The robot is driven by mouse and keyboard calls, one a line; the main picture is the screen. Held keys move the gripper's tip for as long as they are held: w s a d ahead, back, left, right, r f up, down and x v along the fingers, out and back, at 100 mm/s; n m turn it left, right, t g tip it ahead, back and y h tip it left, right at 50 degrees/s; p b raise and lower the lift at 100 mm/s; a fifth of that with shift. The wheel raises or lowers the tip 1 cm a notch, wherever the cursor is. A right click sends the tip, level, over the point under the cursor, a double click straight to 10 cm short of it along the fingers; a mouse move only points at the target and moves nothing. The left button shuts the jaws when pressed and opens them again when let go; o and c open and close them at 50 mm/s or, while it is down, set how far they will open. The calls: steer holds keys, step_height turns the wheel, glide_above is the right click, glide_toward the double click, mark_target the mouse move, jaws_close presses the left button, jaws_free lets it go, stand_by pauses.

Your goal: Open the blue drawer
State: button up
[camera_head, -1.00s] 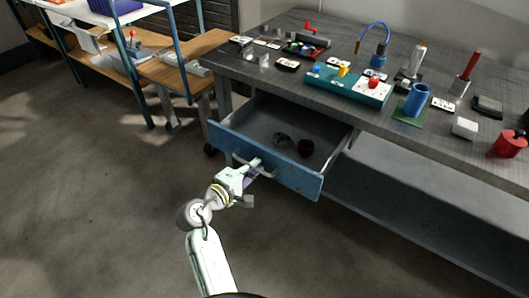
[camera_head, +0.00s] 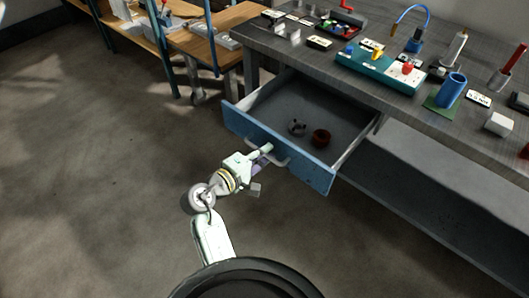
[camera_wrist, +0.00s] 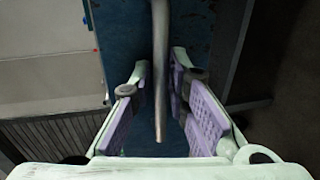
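The blue drawer (camera_head: 290,156) stands pulled out from under the dark workbench (camera_head: 330,55), and its inside shows. Its grey bar handle (camera_head: 281,162) is on the blue front; it also shows in the wrist view (camera_wrist: 160,60). My gripper (camera_head: 262,155) is at the handle. In the wrist view the bar lies between my two purple-padded fingers (camera_wrist: 162,88), with a gap visible on each side. The fingers look open around the bar.
The bench top holds a teal box (camera_head: 380,72), a blue cylinder (camera_head: 451,90) and several small parts. A lower grey shelf (camera_head: 430,165) is under the bench. A wooden side table (camera_head: 215,30) stands at the upper left. The floor (camera_head: 100,170) to the left is clear.

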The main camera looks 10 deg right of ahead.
steer(key=v, duration=1.2)
stand_by(0.5)
